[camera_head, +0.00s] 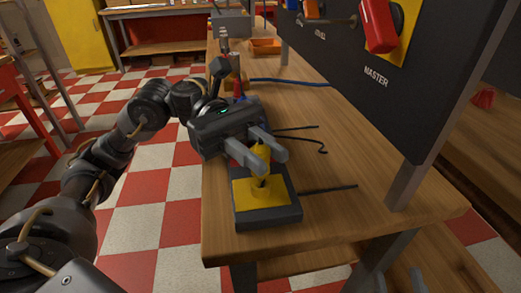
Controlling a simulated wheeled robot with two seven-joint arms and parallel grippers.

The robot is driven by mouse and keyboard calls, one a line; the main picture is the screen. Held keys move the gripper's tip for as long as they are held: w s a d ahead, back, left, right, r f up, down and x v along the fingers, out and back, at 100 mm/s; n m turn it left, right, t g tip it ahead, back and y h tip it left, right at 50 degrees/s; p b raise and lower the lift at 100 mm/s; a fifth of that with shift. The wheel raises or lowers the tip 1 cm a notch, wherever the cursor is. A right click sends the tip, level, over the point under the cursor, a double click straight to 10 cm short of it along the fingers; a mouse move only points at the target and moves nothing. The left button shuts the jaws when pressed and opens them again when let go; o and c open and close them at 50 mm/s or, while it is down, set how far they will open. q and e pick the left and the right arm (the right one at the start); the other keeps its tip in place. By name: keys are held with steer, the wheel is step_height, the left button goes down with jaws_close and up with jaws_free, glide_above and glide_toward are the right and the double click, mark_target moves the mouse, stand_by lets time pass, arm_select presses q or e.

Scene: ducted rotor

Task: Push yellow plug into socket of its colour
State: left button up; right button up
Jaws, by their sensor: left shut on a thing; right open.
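The yellow plug (261,163) stands roughly upright between the fingers of my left gripper (264,160), which is shut on it. The plug's lower end is at the dark opening in the yellow-topped socket (245,196); I cannot tell whether it is inside or just above. The socket is on a dark block at the near left part of the wooden bench. Behind it, the gripper hides much of the row, where bits of red and blue show. My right gripper (401,281) shows only as two grey fingertips, apart and empty, at the bottom edge.
A dark upright panel (345,85) with a red lever (378,25) rises along the bench's right side on a metal post. Dark rods and a blue cable (290,81) lie on the bench (340,215). An orange tray (265,46) sits farther back.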

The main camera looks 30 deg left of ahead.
arm_select(q)
steer(key=shift+f+b, duration=1.2)
steer(key=shift+b, duration=0.15)
steer(key=o, duration=1.1)
steer(key=shift+c, duration=0.2)
steer(key=v, duration=1.1)
